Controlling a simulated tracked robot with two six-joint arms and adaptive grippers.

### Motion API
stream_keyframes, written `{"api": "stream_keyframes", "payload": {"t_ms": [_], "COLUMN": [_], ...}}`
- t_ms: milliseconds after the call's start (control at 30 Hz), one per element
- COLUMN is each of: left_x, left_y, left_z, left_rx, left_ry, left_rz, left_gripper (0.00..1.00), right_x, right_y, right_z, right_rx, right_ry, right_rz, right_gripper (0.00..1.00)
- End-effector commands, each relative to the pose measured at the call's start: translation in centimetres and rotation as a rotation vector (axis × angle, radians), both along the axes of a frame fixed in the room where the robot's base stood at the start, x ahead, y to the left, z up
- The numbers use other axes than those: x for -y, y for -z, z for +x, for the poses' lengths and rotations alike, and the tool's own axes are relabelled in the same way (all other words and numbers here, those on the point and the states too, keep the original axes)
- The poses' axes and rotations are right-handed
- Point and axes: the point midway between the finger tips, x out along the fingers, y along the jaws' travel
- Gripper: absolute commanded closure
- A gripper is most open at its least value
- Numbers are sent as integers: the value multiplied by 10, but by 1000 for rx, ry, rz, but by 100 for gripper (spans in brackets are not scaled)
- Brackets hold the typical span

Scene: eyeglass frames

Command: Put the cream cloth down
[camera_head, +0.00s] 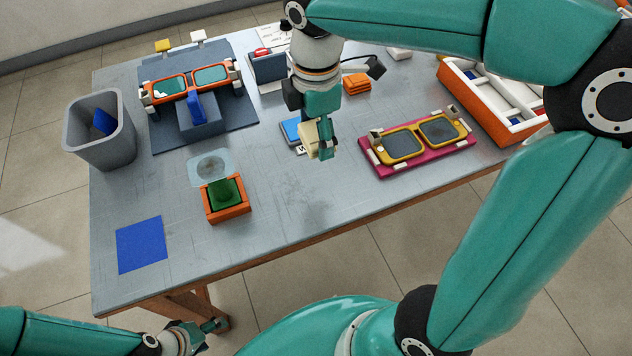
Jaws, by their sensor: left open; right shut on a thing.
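The cream cloth (309,138) is a small pale piece held in my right gripper (322,146), which is shut on it and points down over the middle of the table. The gripper's fingers hide part of the cloth, and I cannot tell whether it touches the tabletop. A blue piece (290,129) and a small marked white tag (301,151) lie right beside and beneath it, partly covered. My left gripper (214,326) is open and empty, low in front of the table's front edge.
Yellow-and-black glasses lie on a magenta tray (379,170) to the right. Orange glasses (172,86) sit on a dark stand at back left. A grey bin (80,139), an orange box with a green pad (236,211) and a blue square (141,244) are left. The front-middle tabletop is clear.

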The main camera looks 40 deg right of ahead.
Motion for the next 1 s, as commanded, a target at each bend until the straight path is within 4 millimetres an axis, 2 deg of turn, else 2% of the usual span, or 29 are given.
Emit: {"api": "stream_keyframes", "payload": {"t_ms": [33,100,333,633,833,1000], "left_x": [0,0,0,0,0,0], "left_y": [5,9,17,21,27,27], "left_z": [0,0,0,0,0,0], "left_rx": [0,0,0,0,0,0], "left_ry": [0,0,0,0,0,0], "left_rz": [0,0,0,0,0,0], "left_gripper": [35,35,35,35,35,35], "right_x": [0,1,0,0,0,-1], "right_y": [18,38,91,116,144,151], "right_z": [-1,-1,-1,0,0,1], "right_rx": [-7,-7,-4,-1,-2,1], "right_ry": [1,2,1,2,2,0], "right_rz": [-2,-2,-1,-1,-1,0], "right_gripper": [66,66,66,66,66,66]}}
